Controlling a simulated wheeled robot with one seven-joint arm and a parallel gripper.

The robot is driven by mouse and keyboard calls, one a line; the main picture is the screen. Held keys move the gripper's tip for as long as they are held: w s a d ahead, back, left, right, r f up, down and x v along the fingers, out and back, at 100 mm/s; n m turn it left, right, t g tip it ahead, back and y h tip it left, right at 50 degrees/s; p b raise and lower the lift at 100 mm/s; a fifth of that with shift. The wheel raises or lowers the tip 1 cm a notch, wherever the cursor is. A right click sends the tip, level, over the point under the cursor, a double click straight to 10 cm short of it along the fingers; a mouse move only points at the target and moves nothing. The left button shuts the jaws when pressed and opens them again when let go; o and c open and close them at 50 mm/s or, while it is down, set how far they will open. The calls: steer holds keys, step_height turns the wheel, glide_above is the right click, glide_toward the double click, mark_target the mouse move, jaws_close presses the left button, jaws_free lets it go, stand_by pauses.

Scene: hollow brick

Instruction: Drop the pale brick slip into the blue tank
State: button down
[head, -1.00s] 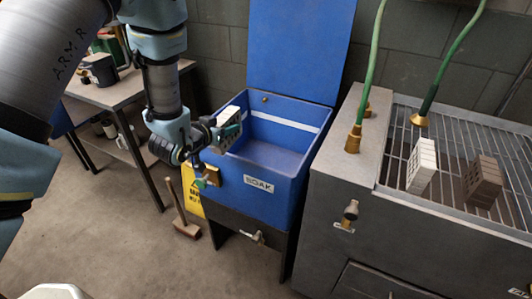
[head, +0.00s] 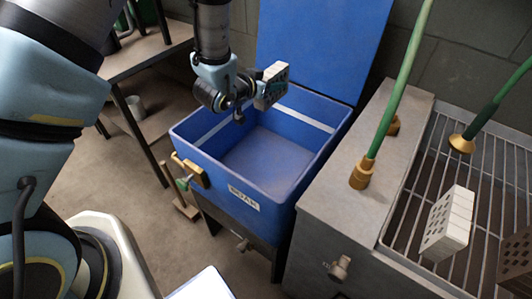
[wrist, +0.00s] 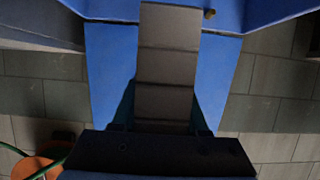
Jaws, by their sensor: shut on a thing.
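My gripper (head: 258,92) is shut on a pale hollow brick slip (head: 271,84), with a light edge and rows of holes in its face. It holds the slip tilted, above the back part of the open blue tank (head: 186,143). In the wrist view the slip (wrist: 168,65) is a dark, shaded, banded block in front of blue surfaces. The tank's label reads SOAK, and its blue lid (head: 318,45) stands raised behind. My fingertips are hard to make out.
A grey bench with a wire rack (head: 408,200) stands at right, bearing another pale brick (head: 448,222) and a brown brick (head: 516,258). A green hose with a brass end (head: 364,170) rises beside the tank. A table (head: 150,48) stands at left. The tank's visible floor is clear.

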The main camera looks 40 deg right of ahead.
mark_target(259, 103)
steer(key=shift+f+b, duration=1.65)
steer(key=shift+f, duration=1.2)
steer(key=shift+c, duration=1.7)
jaws_free()
steer(key=shift+a, duration=0.1)
steer(key=b+v, duration=0.3)
steer(key=v, duration=0.7)
steer(key=shift+s+a+r, duration=0.15)
steer(key=shift+a, duration=0.2)
